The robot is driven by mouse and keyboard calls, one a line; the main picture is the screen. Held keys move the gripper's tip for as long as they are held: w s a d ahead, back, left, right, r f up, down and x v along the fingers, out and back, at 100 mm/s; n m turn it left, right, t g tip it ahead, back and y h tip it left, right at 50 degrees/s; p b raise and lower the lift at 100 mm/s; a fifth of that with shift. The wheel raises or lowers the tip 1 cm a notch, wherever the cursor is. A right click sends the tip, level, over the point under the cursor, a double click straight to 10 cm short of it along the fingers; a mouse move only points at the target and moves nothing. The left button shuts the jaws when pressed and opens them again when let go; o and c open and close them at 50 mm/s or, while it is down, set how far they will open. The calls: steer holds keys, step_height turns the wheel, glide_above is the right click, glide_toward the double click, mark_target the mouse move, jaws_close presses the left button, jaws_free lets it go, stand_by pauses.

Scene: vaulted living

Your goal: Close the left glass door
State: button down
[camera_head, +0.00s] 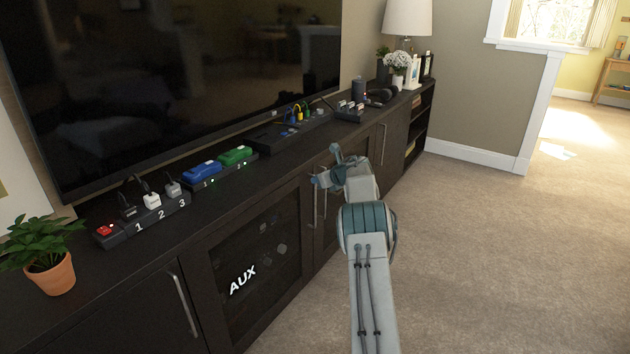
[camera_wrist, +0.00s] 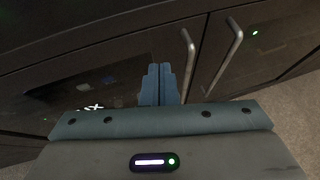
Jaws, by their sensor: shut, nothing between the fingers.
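The left glass door (camera_head: 246,268), dark-framed with AUX on its pane, is in the front of the black cabinet. It looks nearly flush; I cannot tell if a small gap is left. Its silver handle (camera_wrist: 188,55) stands by the seam with the right door (camera_wrist: 256,55), which has its own handle (camera_wrist: 226,58). My gripper (camera_wrist: 161,84) is shut and empty, its blue fingers pointing at the left door's front, left of its handle. In the head view my arm hides part of the right door. Whether the fingertips touch the door is unclear.
The cabinet top (camera_head: 222,205) holds a potted plant (camera_head: 50,267), a numbered switch block (camera_head: 142,220), blue and green boxes and a lamp (camera_head: 407,20). A large TV (camera_head: 180,75) stands behind. Open carpet (camera_head: 480,250) lies right of my arm.

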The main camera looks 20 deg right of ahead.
steer(key=s+d+r, duration=0.5)
steer(key=s+d, duration=0.2)
steer(key=s, duration=0.4)
steer(key=a+r+m+t+h+p, duration=0.2)
steer(key=r+m+p, duration=0.25)
steer(key=r, duration=0.55)
steer(key=a+r+m+t+h+p, duration=0.25)
steer(key=r+m, duration=0.35)
steer(key=r, duration=0.4)
steer(key=s+a+r+m+g+h+p, duration=0.2)
steer(key=s+a+r+m+h+p, duration=0.3)
steer(key=s+r+m, duration=0.5)
steer(key=s+a+m+g+y+p, duration=0.1)
steer(key=s+a+m+g+p, duration=0.2)
steer(key=s, duration=0.9)
steer(key=s+a+m+g+y+p, duration=0.2)
steer(key=s+a+m+g+p, duration=0.2)
steer(key=s+a+m, duration=0.6)
steer(key=s+a+m+g+y+p, duration=0.2)
steer(key=s+a+m+g+p, duration=0.2)
steer(key=s+a, duration=0.5)
steer(key=s+m+p, duration=0.2)
steer(key=s+p, duration=0.1)
steer(key=s, duration=0.2)
steer(key=shift+s+a+f+m, duration=0.3)
steer(key=shift+f+m, duration=0.05)
